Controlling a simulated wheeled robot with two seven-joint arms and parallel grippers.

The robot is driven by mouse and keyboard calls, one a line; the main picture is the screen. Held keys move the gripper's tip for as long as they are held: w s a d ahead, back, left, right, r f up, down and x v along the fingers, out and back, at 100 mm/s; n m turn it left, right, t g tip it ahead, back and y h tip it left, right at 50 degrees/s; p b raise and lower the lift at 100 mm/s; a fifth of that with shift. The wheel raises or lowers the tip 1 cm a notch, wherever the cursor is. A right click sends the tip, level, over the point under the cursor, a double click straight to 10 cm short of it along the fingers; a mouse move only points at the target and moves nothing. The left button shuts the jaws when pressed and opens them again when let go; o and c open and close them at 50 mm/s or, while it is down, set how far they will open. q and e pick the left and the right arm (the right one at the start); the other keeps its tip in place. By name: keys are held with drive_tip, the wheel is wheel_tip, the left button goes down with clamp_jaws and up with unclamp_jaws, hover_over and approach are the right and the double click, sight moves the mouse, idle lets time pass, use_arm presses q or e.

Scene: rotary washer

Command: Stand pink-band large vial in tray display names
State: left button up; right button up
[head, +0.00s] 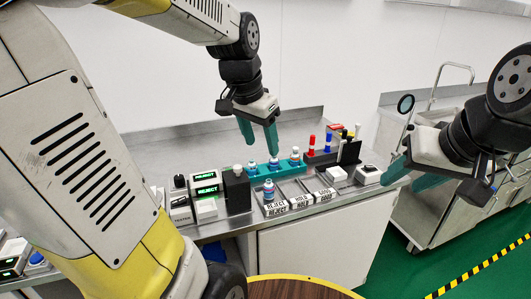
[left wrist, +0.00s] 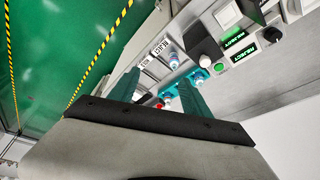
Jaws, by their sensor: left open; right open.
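The REJECT tray label (head: 276,208) is leftmost, beside HOLD and GOOD. A vial (head: 268,191) with blue and pinkish parts stands upright behind the REJECT label; it also shows in the left wrist view (left wrist: 174,60). Several blue-and-white vials (head: 274,163) stand in a teal rack (head: 283,170). Their band colours are too small to tell. My left gripper (head: 260,148) is open and empty above the rack, fingers pointing down. My right gripper (head: 410,178) is open and empty at the right.
A black block (head: 237,190) with a white top stands left of the rack. Red and blue capped items (head: 311,145) and a black holder (head: 349,151) stand at the right. A wheeled steel cart is further right. The bench behind the rack is clear.

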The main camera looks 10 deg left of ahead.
use_arm(q)
drive_tip(key=s+d+r+n+t+h, duration=0.1)
drive_tip(key=s+n, duration=0.3)
drive_tip(key=s, duration=0.6)
drive_tip(key=shift+s+r+t, duration=0.2)
drive_tip(key=shift+s+t, duration=0.1)
drive_tip(key=shift+t, duration=0.5)
drive_tip(key=shift+d, duration=0.1)
